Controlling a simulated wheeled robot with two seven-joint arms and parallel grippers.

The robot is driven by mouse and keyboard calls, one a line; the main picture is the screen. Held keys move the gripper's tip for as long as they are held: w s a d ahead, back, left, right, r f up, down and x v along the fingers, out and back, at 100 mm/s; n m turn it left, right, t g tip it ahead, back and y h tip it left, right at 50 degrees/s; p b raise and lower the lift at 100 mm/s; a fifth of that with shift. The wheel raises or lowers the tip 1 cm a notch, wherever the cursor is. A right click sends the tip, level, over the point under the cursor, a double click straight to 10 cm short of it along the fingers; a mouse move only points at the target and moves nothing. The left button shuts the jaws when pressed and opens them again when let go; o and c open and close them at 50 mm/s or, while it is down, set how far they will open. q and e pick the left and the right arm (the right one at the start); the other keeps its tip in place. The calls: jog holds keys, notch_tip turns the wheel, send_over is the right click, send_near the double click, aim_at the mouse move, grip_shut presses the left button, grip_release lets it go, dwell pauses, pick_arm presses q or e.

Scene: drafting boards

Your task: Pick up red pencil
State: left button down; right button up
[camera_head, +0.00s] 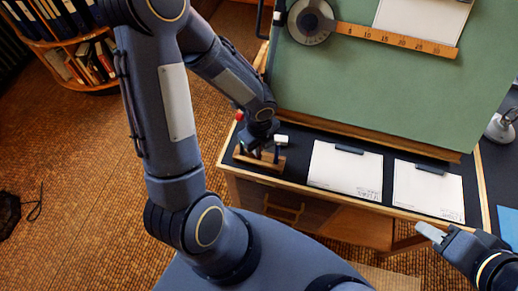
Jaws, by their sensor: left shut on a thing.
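My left gripper (262,150) points down at a small wooden rack (250,163) at the left end of the dark desk ledge. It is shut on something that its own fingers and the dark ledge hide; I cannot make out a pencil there. A small red spot (239,116) shows left of my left wrist, by the desk's edge; I cannot tell what it is. My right gripper (428,231) is at the lower right, in front of the desk. Its grey fingers overlap, so its opening is unclear.
Two clipboards with white paper (345,172) (428,190) lie on the ledge right of the rack. A small white block (281,139) lies by my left gripper. The tilted green drafting board (390,90) rises behind. A bookshelf (80,55) stands at the upper left.

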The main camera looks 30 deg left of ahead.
pick_arm(q)
jog(key=shift+r, duration=0.55)
jog(key=s+a+r+p, duration=0.1)
jog(key=s+r+p, duration=0.2)
jog(key=s+r, duration=0.9)
jog(key=shift+s+a, duration=0.2)
jog(key=shift+s, duration=0.75)
jog(key=c, duration=2.1)
grip_release()
grip_shut()
